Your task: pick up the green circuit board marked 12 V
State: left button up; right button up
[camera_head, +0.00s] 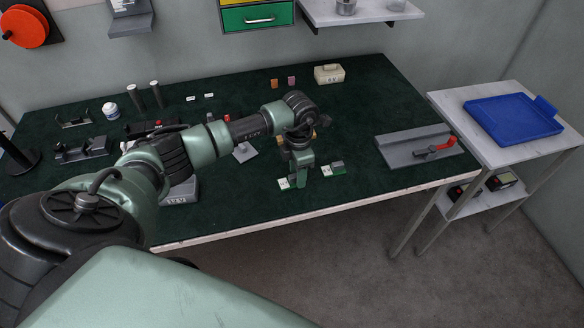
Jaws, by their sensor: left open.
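Two small green circuit boards with white labels lie near the front of the dark green worktop. The left board (284,183) is partly hidden by my left gripper. The right board (334,168) carries a dark grey block and lies just right of the gripper. The label print is too small to read, so I cannot tell which one is marked 12 V. My left gripper (299,184) points down, open, right at the left board; I cannot tell whether its fingers touch it. My right gripper is not in view.
A grey fixture (398,147) with a red-handled clamp (437,148) stands at the right of the worktop (240,216). A cream box (329,74) stands at the back. A blue tray (513,117) is on the white side table. The worktop between boards and fixture is clear.

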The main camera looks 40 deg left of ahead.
pick_arm(q)
grip_shut()
jog(key=shift+r, duration=0.1)
